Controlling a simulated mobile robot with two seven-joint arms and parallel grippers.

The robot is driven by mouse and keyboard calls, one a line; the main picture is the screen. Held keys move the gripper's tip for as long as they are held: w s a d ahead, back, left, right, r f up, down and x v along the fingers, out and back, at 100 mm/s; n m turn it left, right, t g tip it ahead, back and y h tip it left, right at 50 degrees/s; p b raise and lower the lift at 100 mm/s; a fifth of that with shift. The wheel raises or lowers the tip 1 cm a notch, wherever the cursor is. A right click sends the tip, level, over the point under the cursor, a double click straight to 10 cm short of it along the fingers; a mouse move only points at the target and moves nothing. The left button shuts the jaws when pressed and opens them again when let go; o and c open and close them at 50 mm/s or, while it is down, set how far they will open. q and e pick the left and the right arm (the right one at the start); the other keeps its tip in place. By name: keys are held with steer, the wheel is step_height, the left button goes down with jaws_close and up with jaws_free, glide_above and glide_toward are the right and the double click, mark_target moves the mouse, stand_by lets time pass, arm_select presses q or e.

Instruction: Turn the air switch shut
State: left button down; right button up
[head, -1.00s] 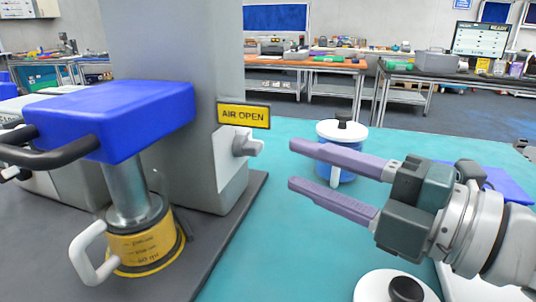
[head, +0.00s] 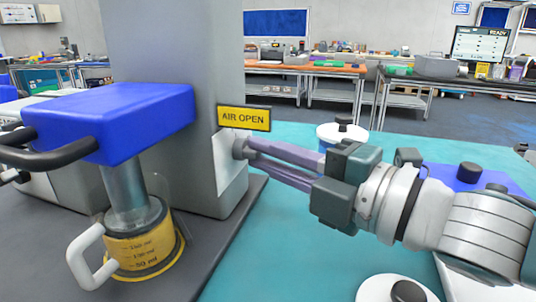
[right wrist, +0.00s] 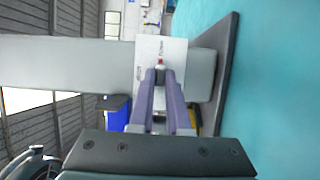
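The air switch (head: 240,148) is a grey knob on a pale plate on the side of the tall grey column, under a yellow sign (head: 244,118) reading AIR OPEN. My right gripper (head: 250,150) reaches it from the right. Its two purple fingers are close together, with their tips at the knob. In the right wrist view the fingertips (right wrist: 160,74) sit either side of the knob, which they mostly hide; a small red mark shows just beyond them on the plate (right wrist: 172,47). My left gripper is not in view.
White-lidded containers (head: 342,132) stand behind and in front of my right arm. The teal table (head: 275,255) is clear below the gripper.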

jaws_close()
steer(key=shift+f+b, duration=0.2)
steer(key=shift+b, duration=0.15)
steer(key=n+b, duration=0.1)
steer(key=b, duration=0.1)
steer(key=n+y+b, duration=0.1)
steer(key=b, duration=0.1)
steer(key=shift+f+n+t, duration=0.35)
steer(key=shift+n+t, duration=0.05)
steer(key=shift+r+n+b, duration=0.25)
steer(key=shift+n+b, duration=0.35)
steer(key=shift+b, duration=0.1)
steer(key=shift+r, duration=0.15)
steer(key=o, duration=0.6)
jaws_free()
steer(key=shift+c, duration=0.2)
